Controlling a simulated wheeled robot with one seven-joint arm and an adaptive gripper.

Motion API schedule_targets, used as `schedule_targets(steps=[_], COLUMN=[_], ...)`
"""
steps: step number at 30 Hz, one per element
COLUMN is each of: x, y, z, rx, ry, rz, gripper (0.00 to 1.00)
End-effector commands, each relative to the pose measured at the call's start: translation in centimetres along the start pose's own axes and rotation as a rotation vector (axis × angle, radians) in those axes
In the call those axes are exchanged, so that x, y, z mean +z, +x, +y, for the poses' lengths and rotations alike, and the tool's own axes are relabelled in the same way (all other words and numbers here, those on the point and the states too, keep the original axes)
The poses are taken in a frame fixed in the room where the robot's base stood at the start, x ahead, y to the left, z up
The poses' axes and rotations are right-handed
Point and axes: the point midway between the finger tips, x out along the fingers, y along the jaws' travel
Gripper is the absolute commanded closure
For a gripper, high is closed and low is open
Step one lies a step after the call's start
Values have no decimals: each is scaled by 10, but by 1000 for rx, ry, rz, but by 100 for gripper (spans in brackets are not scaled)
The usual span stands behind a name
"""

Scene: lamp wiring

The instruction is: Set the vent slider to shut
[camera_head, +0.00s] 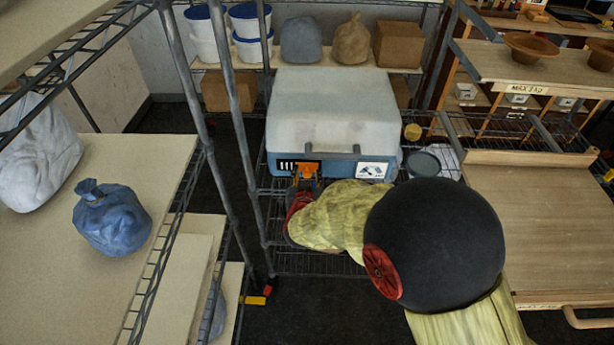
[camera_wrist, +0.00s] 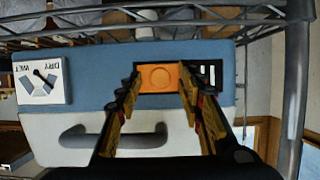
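The vent slider is an orange plate with a raised round mark, set in a dark slot on the blue front of a white-lidded box (camera_head: 335,105). In the head view the slider (camera_head: 306,167) sits at the right of the slot, with dark vent openings bare at its left. In the wrist view, turned over, the slider (camera_wrist: 160,77) is at the left and the openings (camera_wrist: 208,75) at the right. My gripper (camera_wrist: 160,82) is open, its fingers on either side of the slider; contact cannot be told. In the head view the gripper (camera_head: 303,186) is partly hidden by my arm.
The box stands on a wire shelf, with a dark handle (camera_head: 333,150) and a DRY/WET label (camera_wrist: 43,81) on it. A grey round lid (camera_head: 423,163) lies to its right. A rack post (camera_head: 233,100) stands close at its left. Tubs and bags fill the shelf behind.

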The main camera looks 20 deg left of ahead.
Motion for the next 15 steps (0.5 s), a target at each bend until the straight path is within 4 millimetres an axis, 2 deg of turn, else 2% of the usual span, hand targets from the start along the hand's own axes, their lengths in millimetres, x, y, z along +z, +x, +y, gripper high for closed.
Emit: schedule_targets(steps=[15], x=[0], y=[0], z=[0], rx=[0], ry=[0], rz=[0], gripper=[93])
